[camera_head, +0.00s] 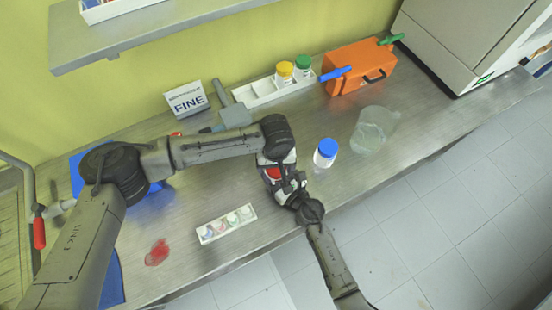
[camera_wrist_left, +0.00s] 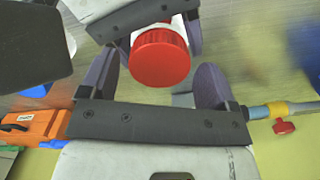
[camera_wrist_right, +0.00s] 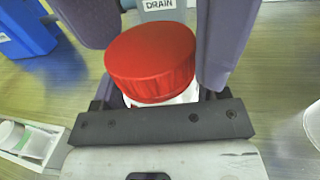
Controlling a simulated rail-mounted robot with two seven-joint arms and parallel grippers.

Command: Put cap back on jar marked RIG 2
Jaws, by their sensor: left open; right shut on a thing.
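A jar with a red cap (camera_wrist_right: 150,62) is held between the fingers of my right gripper (camera_head: 288,193), which is shut on it. The red cap also shows in the head view (camera_head: 272,172) and in the left wrist view (camera_wrist_left: 160,57). The cap sits on top of the jar; I cannot tell whether it is screwed down. My left gripper (camera_wrist_left: 160,80) is open, with its two fingers on either side of the cap and gaps beside it. The jar's body is mostly hidden by the grippers, and no RIG 2 marking is readable.
A blue-capped jar (camera_head: 326,150) and a clear glass vessel (camera_head: 375,128) stand to the right. A white rack (camera_head: 262,90) at the back holds yellow- and green-capped jars, beside an orange toolbox (camera_head: 345,82). A small vial tray (camera_head: 206,235) and a red spill (camera_head: 157,253) lie in front.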

